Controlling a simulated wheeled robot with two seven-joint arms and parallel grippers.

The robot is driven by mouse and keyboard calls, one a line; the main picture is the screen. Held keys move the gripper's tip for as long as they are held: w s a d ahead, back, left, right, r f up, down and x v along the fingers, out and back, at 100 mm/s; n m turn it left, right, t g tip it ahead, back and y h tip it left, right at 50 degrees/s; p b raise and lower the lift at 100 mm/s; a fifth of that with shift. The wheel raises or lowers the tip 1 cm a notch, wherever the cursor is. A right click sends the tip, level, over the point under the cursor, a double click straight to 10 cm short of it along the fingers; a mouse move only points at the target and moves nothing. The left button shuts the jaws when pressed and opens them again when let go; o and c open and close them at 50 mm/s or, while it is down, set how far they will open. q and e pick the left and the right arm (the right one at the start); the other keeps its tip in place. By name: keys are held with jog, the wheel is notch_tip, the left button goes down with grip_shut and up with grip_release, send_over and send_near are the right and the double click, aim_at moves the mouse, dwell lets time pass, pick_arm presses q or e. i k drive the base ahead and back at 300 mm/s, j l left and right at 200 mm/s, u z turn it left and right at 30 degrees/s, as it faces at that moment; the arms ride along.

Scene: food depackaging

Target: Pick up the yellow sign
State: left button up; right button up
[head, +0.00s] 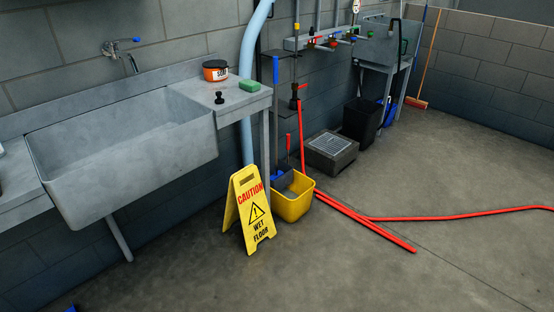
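The yellow sign (253,211) is a folding A-frame floor sign reading "CAUTION WET FLOOR" with a warning triangle. It stands upright on the grey floor, near the middle of the head view, in front of and to the right of the sink. A yellow bucket (294,203) stands close behind its right side; whether they touch I cannot tell. Neither of my grippers shows in the head view.
A grey sink (130,152) with a counter (222,97) runs along the left wall. A red hose (365,221) lies across the floor right of the bucket. A grated drain box (331,150) and black bin (361,122) stand by the wall. The floor at right is mostly clear.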

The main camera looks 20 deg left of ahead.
aim_at(247, 199)
jog(key=i+u, duration=0.1)
jog(key=i, duration=1.45)
jog(key=i+l+u, duration=0.15)
jog(key=i+u, duration=0.25)
jog(key=i, duration=0.15)
jog(key=i+l+u, duration=1.25)
jog(key=l, duration=0.2)
jog(key=i, duration=0.05)
